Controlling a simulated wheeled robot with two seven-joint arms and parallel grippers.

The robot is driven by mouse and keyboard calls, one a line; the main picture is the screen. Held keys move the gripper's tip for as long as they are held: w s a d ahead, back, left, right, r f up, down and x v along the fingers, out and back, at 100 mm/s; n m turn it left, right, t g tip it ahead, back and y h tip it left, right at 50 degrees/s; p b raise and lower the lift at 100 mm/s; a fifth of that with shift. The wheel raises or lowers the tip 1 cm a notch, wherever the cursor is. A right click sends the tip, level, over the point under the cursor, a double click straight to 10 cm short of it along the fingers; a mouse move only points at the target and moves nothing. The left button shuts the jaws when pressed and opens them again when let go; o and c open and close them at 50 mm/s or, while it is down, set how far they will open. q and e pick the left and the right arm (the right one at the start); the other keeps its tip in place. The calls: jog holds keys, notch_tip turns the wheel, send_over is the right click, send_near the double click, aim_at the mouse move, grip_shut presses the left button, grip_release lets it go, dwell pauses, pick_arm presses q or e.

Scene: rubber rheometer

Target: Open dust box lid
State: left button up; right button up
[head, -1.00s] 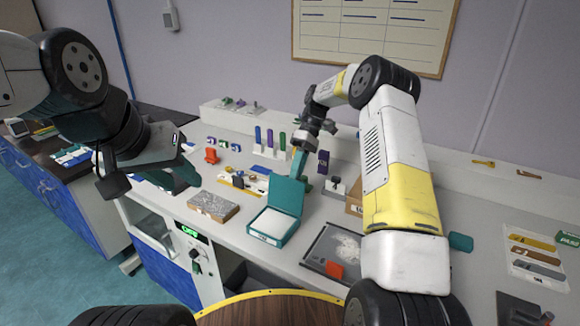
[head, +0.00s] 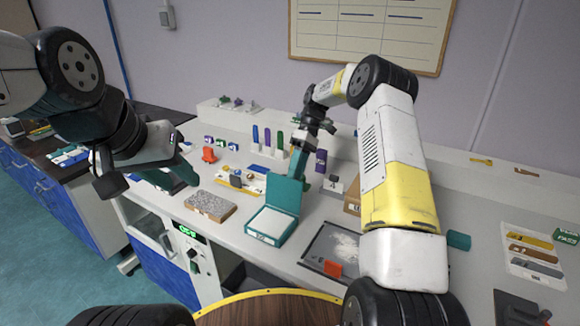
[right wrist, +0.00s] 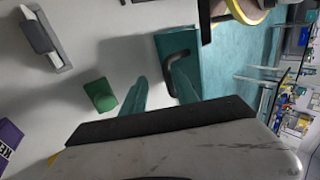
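The dust box is a teal tray with a white filling (head: 272,222) near the middle of the bench in the head view. Its teal lid (head: 285,193) stands up, open, along the back edge. My right gripper (head: 300,160) is just behind the lid, pointing down. In the right wrist view the two teal fingers (right wrist: 158,82) are spread apart, and the lid's outer face (right wrist: 190,45) with its dark handle (right wrist: 180,57) lies at the right fingertip; whether they touch is unclear. My left gripper (head: 183,168) hangs over the left bench edge, its fingers partly hidden.
A grey speckled block (head: 211,206) lies left of the box. A dark-framed tray (head: 335,246) with a red piece lies to the right. Several coloured bottles (head: 267,138) stand behind. A green block (right wrist: 99,94) is near the right fingers.

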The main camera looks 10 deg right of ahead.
jog(key=v, duration=0.7)
jog(key=shift+w+r, duration=0.2)
jog(key=shift+r, duration=0.1)
jog(key=shift+d+r, duration=0.1)
jog(key=s+r+m+t+h, duration=0.2)
jog(key=s+r+m+t, duration=0.35)
jog(key=s+r, duration=1)
jog(key=s+d+f+m+t, duration=0.1)
jog(key=s+m+t, duration=0.3)
jog(key=s, duration=1.4)
jog(key=shift+d+f+m+t, duration=0.25)
jog(key=shift+m+t, duration=0.1)
jog(key=shift+t, duration=0.9)
